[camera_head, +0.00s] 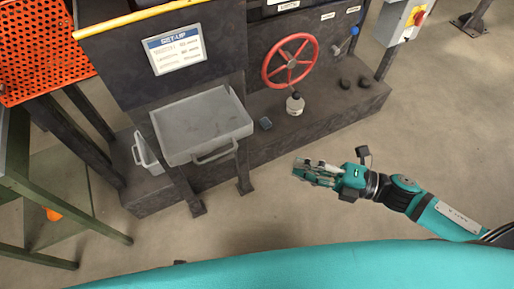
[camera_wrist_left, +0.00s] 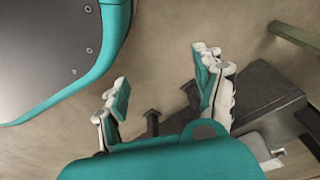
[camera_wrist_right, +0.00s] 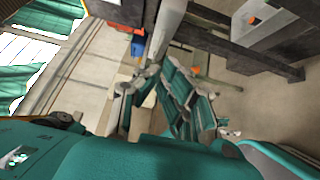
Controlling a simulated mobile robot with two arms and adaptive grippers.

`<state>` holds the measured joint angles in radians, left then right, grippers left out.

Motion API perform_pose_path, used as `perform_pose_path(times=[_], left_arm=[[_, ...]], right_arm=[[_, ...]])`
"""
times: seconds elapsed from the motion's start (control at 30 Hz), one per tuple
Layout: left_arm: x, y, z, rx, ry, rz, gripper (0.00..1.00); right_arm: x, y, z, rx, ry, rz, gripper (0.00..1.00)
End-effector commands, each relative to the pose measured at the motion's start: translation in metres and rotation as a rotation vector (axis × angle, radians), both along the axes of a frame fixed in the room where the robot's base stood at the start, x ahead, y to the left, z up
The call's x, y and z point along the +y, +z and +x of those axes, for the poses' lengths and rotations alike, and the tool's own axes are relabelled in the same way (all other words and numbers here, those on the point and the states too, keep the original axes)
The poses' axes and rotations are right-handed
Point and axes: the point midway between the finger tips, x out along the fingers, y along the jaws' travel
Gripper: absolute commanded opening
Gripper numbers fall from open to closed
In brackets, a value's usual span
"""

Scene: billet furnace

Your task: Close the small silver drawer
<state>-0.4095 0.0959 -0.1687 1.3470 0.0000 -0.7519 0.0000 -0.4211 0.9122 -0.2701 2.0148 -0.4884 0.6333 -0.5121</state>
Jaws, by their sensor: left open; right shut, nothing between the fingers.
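The small silver drawer (camera_head: 205,112) is pulled out from the dark machine front, below the set-up sign, left of centre in the head view. Its bar handle (camera_head: 215,153) is on the near edge, and its tray looks empty. My right gripper (camera_head: 299,171) is shut and empty, to the right of the drawer and apart from it, pointing left. It also shows in the right wrist view (camera_wrist_right: 152,72). My left gripper (camera_wrist_left: 160,70) is open and empty in the left wrist view; it is outside the head view. I cannot clearly tell the drawer in either wrist view.
A red handwheel (camera_head: 290,62) and a white container (camera_head: 295,104) are right of the drawer. A light bin (camera_head: 147,153) stands below its left side. An orange mesh basket (camera_head: 40,45) and green frame (camera_head: 70,215) are at the left. Floor before the drawer is clear.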

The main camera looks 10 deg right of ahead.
Motion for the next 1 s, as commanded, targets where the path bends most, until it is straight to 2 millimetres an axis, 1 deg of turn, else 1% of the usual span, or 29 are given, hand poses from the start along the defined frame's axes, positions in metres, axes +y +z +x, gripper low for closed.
perform_pose_path(times=[0.17, 0.33, 0.53, 0.6, 0.7, 0.8, 1.0], left_arm=[[0.0, 0.002, 0.0, 0.0, 0.0, 0.0, 0.69], [0.001, -0.001, -0.003, 0.002, -0.001, 0.001, 0.69], [0.002, -0.01, -0.012, 0.011, -0.002, 0.001, 0.69], [0.002, -0.011, -0.013, 0.01, -0.002, 0.001, 0.69], [0.002, -0.012, -0.013, 0.01, -0.002, 0.001, 0.69], [0.002, -0.013, -0.014, 0.01, -0.003, 0.001, 0.69], [0.002, -0.013, -0.014, 0.01, -0.003, 0.001, 0.69]], right_arm=[[0.02, 0.003, 0.011, -0.005, 0.0, 0.004, 0.0], [0.05, 0.004, 0.028, -0.005, -0.001, 0.005, 0.0], [0.088, 0.005, 0.047, -0.004, -0.002, 0.004, 0.0], [0.091, 0.003, 0.058, -0.004, -0.005, 0.001, 0.0], [0.094, 0.002, 0.07, -0.002, -0.005, 0.001, 0.0], [0.097, 0.002, 0.078, -0.001, -0.005, 0.002, 0.0], [0.099, 0.002, 0.084, 0.001, -0.004, 0.002, 0.0]])
